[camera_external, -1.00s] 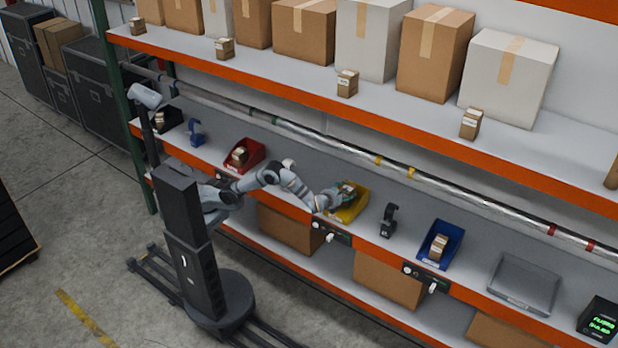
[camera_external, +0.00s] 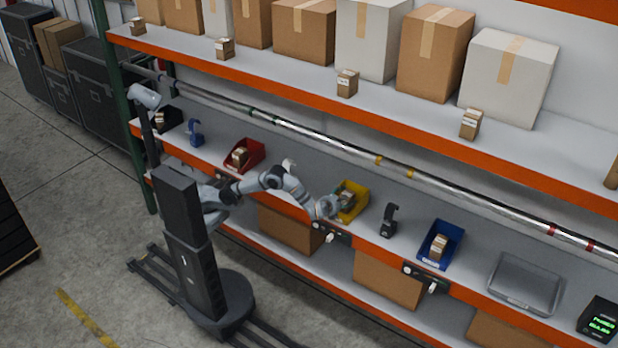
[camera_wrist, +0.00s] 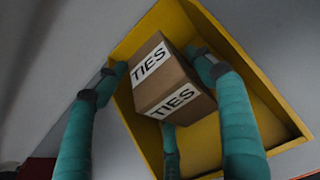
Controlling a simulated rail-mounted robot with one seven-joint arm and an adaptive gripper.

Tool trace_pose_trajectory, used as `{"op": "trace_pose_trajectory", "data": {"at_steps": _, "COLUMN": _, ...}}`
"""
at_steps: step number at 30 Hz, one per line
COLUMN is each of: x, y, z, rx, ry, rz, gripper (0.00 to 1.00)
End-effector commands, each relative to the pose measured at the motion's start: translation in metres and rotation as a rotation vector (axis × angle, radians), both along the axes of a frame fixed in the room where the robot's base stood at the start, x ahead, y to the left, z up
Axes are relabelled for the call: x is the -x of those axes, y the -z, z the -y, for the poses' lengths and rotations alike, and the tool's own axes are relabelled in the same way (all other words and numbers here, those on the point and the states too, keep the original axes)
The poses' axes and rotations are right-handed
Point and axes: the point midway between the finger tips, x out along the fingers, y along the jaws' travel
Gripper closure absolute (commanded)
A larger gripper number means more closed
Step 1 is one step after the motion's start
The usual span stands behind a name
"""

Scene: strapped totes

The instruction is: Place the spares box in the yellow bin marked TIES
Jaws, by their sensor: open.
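A small brown box (camera_wrist: 172,85) with white labels reading TIES sits in the yellow bin (camera_wrist: 285,112), tilted in the wrist view. My gripper (camera_wrist: 160,88) has its teal fingers spread around this box; I cannot tell whether any finger touches it. In the external view my gripper (camera_external: 338,202) reaches over the front of the yellow bin (camera_external: 356,211) on the middle shelf and partly covers the box. The bin's own marking does not show. No box can be read as a spares box.
Along the same shelf stand a red bin (camera_external: 256,152) and a blue bin (camera_external: 455,234), each with a small box, a dark scanner-like device (camera_external: 389,220) and a grey case (camera_external: 524,283). The upper shelf (camera_external: 290,75) holds cartons and several small boxes.

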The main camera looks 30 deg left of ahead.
Motion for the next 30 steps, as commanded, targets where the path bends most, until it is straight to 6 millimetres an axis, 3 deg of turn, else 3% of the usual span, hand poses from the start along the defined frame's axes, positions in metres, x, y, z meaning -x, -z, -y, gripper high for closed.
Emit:
{"op": "trace_pose_trajectory", "data": {"at_steps": 6, "x": 0.001, "y": -0.006, "z": 0.000, "rx": 0.000, "ry": 0.001, "rz": 0.000, "gripper": 0.31}}
{"op": "trace_pose_trajectory", "data": {"at_steps": 21, "x": 0.090, "y": -0.040, "z": -0.001, "rx": 0.002, "ry": 0.002, "rz": 0.000, "gripper": 0.31}}
{"op": "trace_pose_trajectory", "data": {"at_steps": 30, "x": 0.111, "y": -0.049, "z": -0.003, "rx": 0.000, "ry": 0.000, "rz": 0.000, "gripper": 0.31}}
